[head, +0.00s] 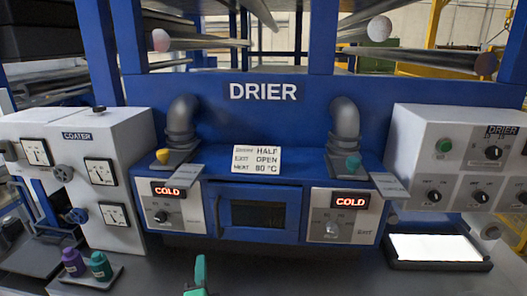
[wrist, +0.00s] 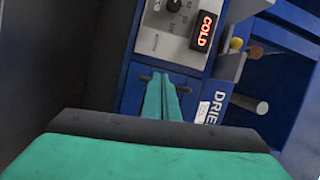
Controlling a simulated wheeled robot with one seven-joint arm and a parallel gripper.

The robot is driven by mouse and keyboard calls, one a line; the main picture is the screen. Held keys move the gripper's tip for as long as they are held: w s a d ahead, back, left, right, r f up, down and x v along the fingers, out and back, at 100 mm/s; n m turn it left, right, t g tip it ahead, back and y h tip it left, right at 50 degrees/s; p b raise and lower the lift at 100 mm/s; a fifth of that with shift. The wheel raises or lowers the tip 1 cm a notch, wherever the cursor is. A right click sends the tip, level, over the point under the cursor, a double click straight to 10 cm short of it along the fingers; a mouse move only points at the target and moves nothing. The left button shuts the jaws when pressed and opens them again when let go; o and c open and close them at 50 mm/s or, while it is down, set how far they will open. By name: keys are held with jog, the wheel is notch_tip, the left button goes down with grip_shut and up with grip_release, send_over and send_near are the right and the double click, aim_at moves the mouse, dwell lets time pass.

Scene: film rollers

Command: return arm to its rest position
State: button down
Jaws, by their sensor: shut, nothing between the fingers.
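My gripper (head: 199,275) shows as a green tip at the bottom of the head view, in front of the drier and below its small dark window. In the wrist view its two green fingers (wrist: 163,97) lie together with nothing between them. The blue drier (head: 262,122) fills the middle of the head view. It also shows in the wrist view (wrist: 215,108), turned on its side. No contact between my gripper and the drier can be made out. Most of my arm is out of view.
A grey coater box (head: 130,145) with dials stands left, with purple (head: 73,262) and green (head: 98,265) bobbin-like pieces before it. A control box (head: 458,140) and a bright white panel (head: 436,247) are at right. Two lit displays read COLD. The dark front surface has free room.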

jog(key=s+d+f+n+g+h, duration=0.15)
jog(key=s+d+f+n, duration=0.65)
jog(key=s+d+f, duration=0.85)
jog(key=s+d+f+n+h, duration=0.1)
jog(key=s+n, duration=0.1)
jog(key=s, duration=1)
jog(key=s+d+f+n+h, duration=0.1)
jog(key=s+d+n+h, duration=0.1)
jog(key=s, duration=1)
jog(key=shift+n, duration=0.7)
jog(key=shift+h, duration=0.35)
